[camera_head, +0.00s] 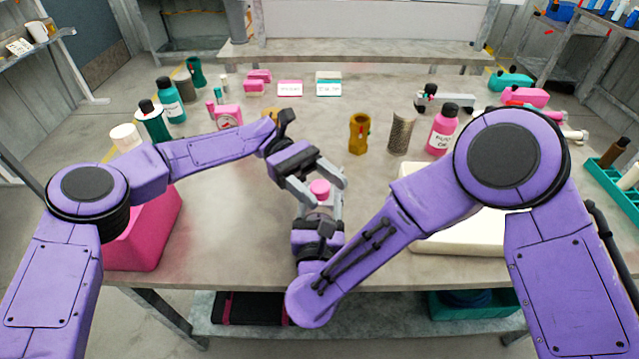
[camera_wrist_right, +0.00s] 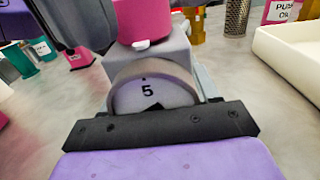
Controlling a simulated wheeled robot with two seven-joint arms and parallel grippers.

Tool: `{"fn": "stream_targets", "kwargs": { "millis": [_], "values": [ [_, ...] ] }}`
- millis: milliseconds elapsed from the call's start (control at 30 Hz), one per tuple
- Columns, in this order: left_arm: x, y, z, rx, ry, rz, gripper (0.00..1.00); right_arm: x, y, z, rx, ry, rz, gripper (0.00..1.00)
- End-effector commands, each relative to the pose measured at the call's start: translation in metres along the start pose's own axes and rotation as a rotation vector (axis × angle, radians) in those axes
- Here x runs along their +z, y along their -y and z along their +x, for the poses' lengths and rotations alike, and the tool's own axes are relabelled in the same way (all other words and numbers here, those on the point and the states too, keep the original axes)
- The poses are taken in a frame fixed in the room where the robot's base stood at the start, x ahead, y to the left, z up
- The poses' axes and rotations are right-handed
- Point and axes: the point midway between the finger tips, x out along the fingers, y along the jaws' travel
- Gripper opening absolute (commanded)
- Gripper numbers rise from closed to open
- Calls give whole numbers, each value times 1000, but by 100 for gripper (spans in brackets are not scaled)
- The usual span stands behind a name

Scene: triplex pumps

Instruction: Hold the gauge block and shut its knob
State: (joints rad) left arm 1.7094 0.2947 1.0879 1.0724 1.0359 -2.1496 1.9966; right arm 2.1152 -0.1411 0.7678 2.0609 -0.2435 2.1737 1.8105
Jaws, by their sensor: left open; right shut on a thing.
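Most of the block is hidden in the head view by the grippers.
A brass fitting (camera_head: 359,134), a mesh cylinder (camera_head: 401,132) and a pink bottle (camera_head: 441,130) stand behind to the right. A white tray (camera_head: 440,246) lies at the right, partly under my right arm. A pink box (camera_head: 150,232) stands at the left. The table's middle is clear.

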Motion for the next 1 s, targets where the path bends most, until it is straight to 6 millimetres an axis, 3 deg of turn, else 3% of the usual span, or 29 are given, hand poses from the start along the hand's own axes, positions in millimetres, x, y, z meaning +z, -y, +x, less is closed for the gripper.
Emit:
{"fn": "stream_targets", "kwargs": {
  "millis": [167,367,533,1000],
  "values": [
    [0,0,-12,2,2,1,62,0,0,0,0,0,0,10],
    [-1,-1,-50,5,2,2,62,0,0,0,-1,0,1,10],
    [2,-1,-67,-4,5,3,62,0,0,0,-1,0,1,10],
    [0,0,-75,0,0,0,62,0,0,0,-2,1,1,10]
  ]
}}
